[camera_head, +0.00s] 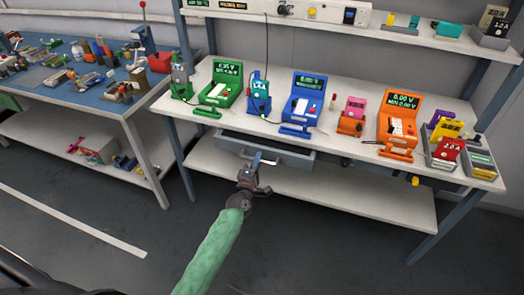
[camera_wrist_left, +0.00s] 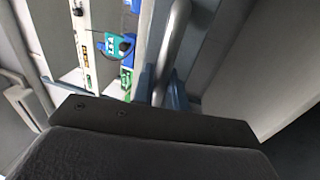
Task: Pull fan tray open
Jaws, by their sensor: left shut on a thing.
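A grey drawer (camera_head: 292,158) under the white workbench top stands partly open, its dark inside showing behind the front panel. My left gripper (camera_head: 257,165) is at the drawer's front, with the green-sleeved arm reaching up from below. It is shut on the drawer handle; the fingers cover much of the handle in the head view. My right gripper is not in view.
The workbench top (camera_head: 272,125) carries several coloured testers, including a green one (camera_head: 222,82) and an orange one (camera_head: 398,115). A lower shelf (camera_head: 340,192) lies below the drawer. A blue-topped bench (camera_head: 60,80) stands left. The floor in front is clear.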

